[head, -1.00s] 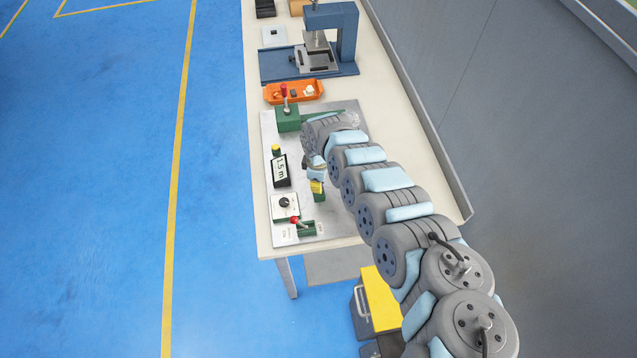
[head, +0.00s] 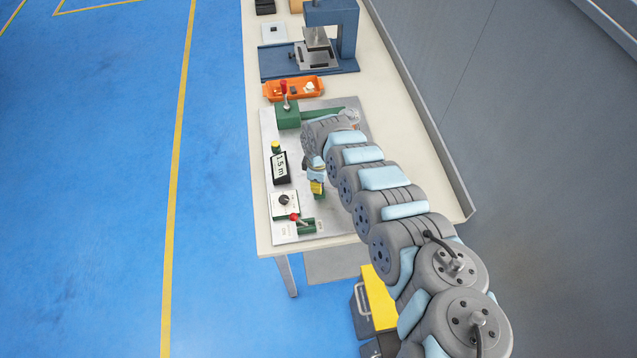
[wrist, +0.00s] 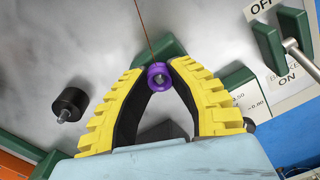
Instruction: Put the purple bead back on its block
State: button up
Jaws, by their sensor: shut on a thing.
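The purple bead (wrist: 158,76) is a small ring with a grey centre. In the wrist view it sits between the two yellow-and-black fingertips of my gripper (wrist: 160,79), which is shut on it. A green block (wrist: 170,48) shows just behind the bead; I cannot tell whether the bead touches it. A thin brown wire (wrist: 149,35) runs up from the bead. In the head view my gripper (head: 317,187) points down over the metal plate, above a small green part, and the bead cannot be made out there.
A black knob (wrist: 69,104) stands left of my fingers. A lever (wrist: 299,57) beside an ON/OFF label is at the right. In the head view, a 1.5 m display (head: 281,167), a dial box (head: 285,204), an orange tray (head: 294,89) and a blue press (head: 345,35) occupy the bench.

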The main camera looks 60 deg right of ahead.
jog(key=shift+f, duration=0.1)
jog(key=o, duration=0.7)
jog(key=shift+o, duration=0.2)
notch_tip(320, 180, up, 12)
dwell(0.6)
dwell(0.5)
